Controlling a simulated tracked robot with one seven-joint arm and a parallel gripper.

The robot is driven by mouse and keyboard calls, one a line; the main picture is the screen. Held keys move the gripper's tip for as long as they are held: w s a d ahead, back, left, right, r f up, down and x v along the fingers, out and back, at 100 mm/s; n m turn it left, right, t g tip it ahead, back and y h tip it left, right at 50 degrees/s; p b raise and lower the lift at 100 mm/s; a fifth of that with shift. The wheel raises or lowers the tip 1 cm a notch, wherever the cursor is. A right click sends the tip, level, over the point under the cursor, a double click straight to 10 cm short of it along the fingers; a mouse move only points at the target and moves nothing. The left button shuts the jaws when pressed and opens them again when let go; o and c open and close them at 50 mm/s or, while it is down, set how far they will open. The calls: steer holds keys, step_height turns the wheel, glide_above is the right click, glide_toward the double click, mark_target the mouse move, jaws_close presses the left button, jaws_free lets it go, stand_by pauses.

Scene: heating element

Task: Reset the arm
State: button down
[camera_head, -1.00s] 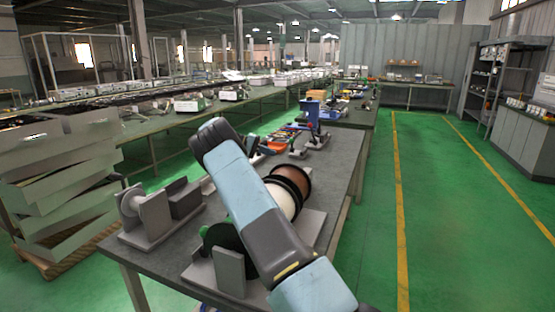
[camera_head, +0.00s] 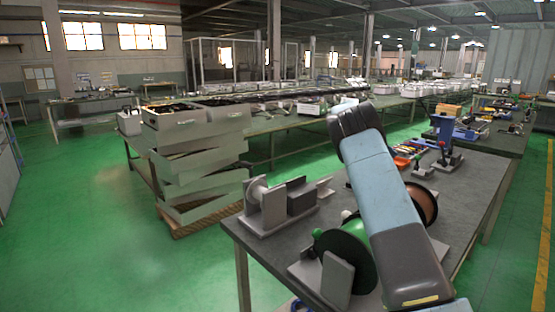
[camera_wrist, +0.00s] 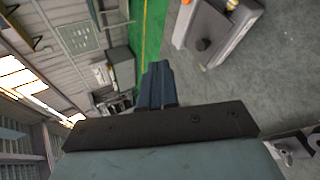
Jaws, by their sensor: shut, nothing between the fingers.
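My arm (camera_head: 385,185) rises across the right of the head view, in front of the near workbench (camera_head: 255,245). Its light blue link leans up and left to a dark joint. The gripper itself is hidden in that view. In the wrist view my gripper (camera_wrist: 158,72) shows as two dark blue fingers, pressed together and empty. They point toward a strip of green floor beside a grey tabletop (camera_wrist: 235,80). No object touches the fingers.
A spool stand (camera_head: 275,205) and a green-and-black reel (camera_head: 345,250) sit on the near workbench, the reel partly behind my arm. Stacked grey boxes (camera_head: 200,155) stand left of it. In the wrist view a grey block (camera_wrist: 215,30) lies upper right. Green floor (camera_head: 110,220) is clear at left.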

steer(key=s+a+r+n+t+y, duration=0.15)
steer(key=s+r, duration=0.25)
steer(key=s, duration=0.5)
steer(key=s+a+r+t+y, duration=0.25)
steer(key=s+r, duration=0.25)
steer(key=s, duration=0.4)
steer(key=s+a+r+n+t+y, duration=0.1)
steer(key=s+a+r+t+y, duration=0.2)
steer(key=s, duration=0.5)
steer(key=s+a+f+t+y, duration=0.1)
steer(key=s+a, duration=0.3)
steer(key=s, duration=0.5)
steer(key=s+a+f+n+t+y, duration=0.1)
steer(key=s+a+f, duration=0.1)
steer(key=s+a, duration=0.3)
steer(key=s+a+f+t+y, duration=0.1)
steer(key=s+a, duration=0.4)
steer(key=s, duration=0.9)
steer(key=shift+a+f+t+y, duration=0.25)
steer(key=shift+f+t+y, duration=0.05)
steer(key=shift+t, duration=0.1)
steer(key=shift+n, duration=0.25)
